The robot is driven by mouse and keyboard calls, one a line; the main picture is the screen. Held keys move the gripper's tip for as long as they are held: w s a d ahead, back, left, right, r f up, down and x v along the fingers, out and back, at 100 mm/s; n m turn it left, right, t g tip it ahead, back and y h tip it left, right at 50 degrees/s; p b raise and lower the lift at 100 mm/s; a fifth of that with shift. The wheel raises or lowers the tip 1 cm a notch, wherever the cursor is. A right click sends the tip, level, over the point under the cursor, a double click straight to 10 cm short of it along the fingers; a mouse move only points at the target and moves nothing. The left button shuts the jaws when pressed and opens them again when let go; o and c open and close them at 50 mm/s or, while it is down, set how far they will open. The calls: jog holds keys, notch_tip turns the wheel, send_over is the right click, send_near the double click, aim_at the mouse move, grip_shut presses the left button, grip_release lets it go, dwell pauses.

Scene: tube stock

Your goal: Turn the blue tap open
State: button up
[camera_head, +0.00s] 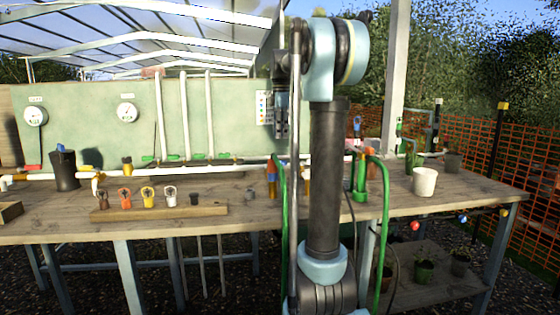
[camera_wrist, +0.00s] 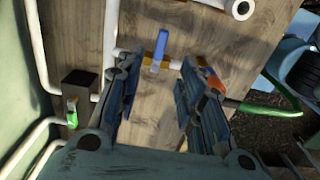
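The blue tap (camera_wrist: 160,46) shows in the wrist view as a blue lever on a yellowish fitting in a white pipe, above the wooden bench. My gripper (camera_wrist: 158,68) is open, its two dark fingers well apart. The lever appears just beyond the fingertips, in line with the gap; I see no contact. In the head view my gripper (camera_head: 281,128) points down behind my upright arm. A blue and orange piece (camera_head: 271,178) stands below it; I cannot tell whether this is the same tap.
Green hoses (camera_head: 384,220) hang at the bench's right part. A white pot (camera_head: 425,181) stands at the right. A wooden rack (camera_head: 160,213) with several tap fittings lies at the front left. A dark post (camera_wrist: 79,92) stands left of my gripper in the wrist view.

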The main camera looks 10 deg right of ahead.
notch_tip(320, 180, down, 11)
jog(key=shift+f, duration=0.1)
dwell(0.3)
grip_shut()
